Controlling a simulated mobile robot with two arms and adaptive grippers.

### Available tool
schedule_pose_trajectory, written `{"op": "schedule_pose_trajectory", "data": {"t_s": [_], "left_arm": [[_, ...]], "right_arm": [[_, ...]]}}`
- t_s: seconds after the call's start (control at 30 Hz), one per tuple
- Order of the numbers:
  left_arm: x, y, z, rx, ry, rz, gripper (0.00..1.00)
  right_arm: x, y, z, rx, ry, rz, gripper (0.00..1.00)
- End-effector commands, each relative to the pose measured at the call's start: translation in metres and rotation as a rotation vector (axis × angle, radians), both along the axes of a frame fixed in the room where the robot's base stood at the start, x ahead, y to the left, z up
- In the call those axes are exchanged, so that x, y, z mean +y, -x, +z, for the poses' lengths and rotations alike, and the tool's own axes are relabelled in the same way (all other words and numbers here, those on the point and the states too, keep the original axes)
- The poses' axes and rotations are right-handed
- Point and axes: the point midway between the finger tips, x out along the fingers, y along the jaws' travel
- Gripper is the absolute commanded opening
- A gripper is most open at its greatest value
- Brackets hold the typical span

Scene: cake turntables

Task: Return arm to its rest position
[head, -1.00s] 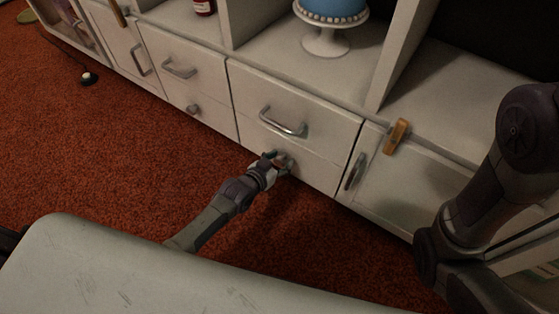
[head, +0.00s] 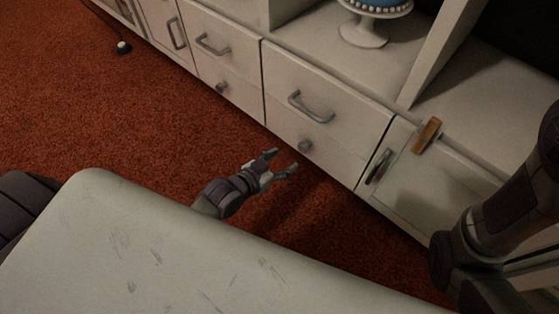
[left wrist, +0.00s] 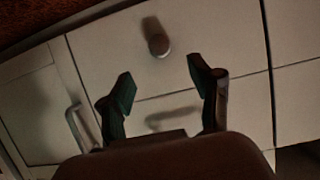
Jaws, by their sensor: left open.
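My left gripper (head: 283,163) is open and empty in the head view, over the red carpet and just short of the white cabinet's lower drawer. The round knob (head: 305,146) of that drawer is apart from the fingers, a little to their upper right. In the left wrist view the two dark green fingertips (left wrist: 158,85) are spread wide, and the knob (left wrist: 158,45) shows beyond them with nothing between the fingers. My right arm (head: 500,220) shows at the right edge of the head view; its gripper is not visible.
The white cabinet (head: 325,82) runs diagonally with shut drawers and a bar handle (head: 310,110). A wooden latch (head: 427,135) sits on its right part. A blue cake on a white stand (head: 365,32) is on the shelf. Open red carpet (head: 110,110) lies at left.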

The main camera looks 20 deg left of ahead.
Motion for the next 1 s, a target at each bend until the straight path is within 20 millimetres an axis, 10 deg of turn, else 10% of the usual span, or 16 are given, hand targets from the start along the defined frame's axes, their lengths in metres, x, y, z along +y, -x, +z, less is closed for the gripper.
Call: {"op": "schedule_pose_trajectory", "data": {"t_s": [0.73, 0.87, 1.0], "left_arm": [[0.000, 0.005, 0.012, -0.019, 0.008, -0.002, 0.63], [-0.013, -0.002, 0.063, -0.127, 0.051, -0.009, 0.63], [-0.033, -0.006, 0.163, -0.350, 0.139, -0.018, 0.63]], "right_arm": [[0.000, -0.003, 0.001, 0.008, 0.000, 0.000, 0.17], [-0.001, -0.017, 0.004, 0.052, -0.001, 0.001, 0.17], [-0.002, -0.041, 0.001, 0.132, -0.006, 0.006, 0.17]]}}
